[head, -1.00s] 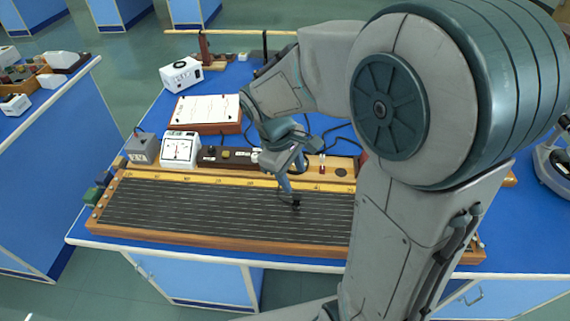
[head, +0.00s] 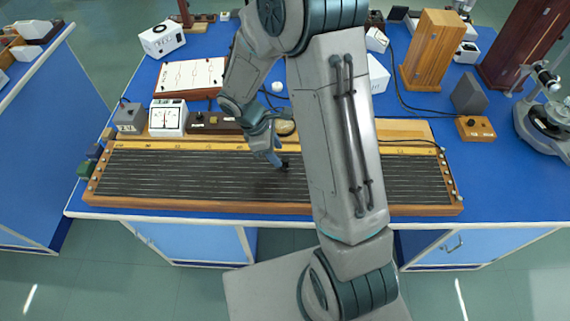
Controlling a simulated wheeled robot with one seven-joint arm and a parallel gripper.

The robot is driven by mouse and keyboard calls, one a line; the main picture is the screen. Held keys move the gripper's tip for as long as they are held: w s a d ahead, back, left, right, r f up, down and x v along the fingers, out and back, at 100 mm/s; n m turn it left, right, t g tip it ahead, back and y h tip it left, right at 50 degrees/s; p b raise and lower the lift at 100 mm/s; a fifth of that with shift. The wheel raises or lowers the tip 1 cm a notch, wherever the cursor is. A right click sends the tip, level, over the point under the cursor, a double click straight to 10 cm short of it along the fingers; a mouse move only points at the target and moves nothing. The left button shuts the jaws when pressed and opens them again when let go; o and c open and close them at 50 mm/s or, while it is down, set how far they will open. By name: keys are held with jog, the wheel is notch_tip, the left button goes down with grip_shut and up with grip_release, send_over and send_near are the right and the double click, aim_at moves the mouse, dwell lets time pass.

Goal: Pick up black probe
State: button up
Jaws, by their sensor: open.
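A small black object (head: 284,164), which looks like the black probe, is on the dark strung top of the long wooden-framed board (head: 200,207). My gripper (head: 274,158) points down just above and beside it. The jaws are open, but the fingers are small in the view and I cannot tell whether they touch the probe or straddle it. My arm hides the middle right of the board.
A white meter (head: 168,118) and a grey block (head: 130,117) stand behind the board at left. A white sheet on a board (head: 190,75) lies farther back. At right are a wooden box (head: 432,50) and a metal-based instrument (head: 548,122). Blue bench top (head: 500,180) is clear at front right.

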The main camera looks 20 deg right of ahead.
aim_at(284, 159)
jog(key=x, duration=0.2)
jog(key=p+x, duration=0.1)
jog(key=x, duration=0.1)
jog(key=shift+s+d+f, duration=0.2)
jog(key=shift+s+d, duration=0.05)
jog(key=shift+d, duration=0.1)
jog(key=shift+d+f, duration=0.1)
jog(key=shift+f, duration=0.3)
grip_shut()
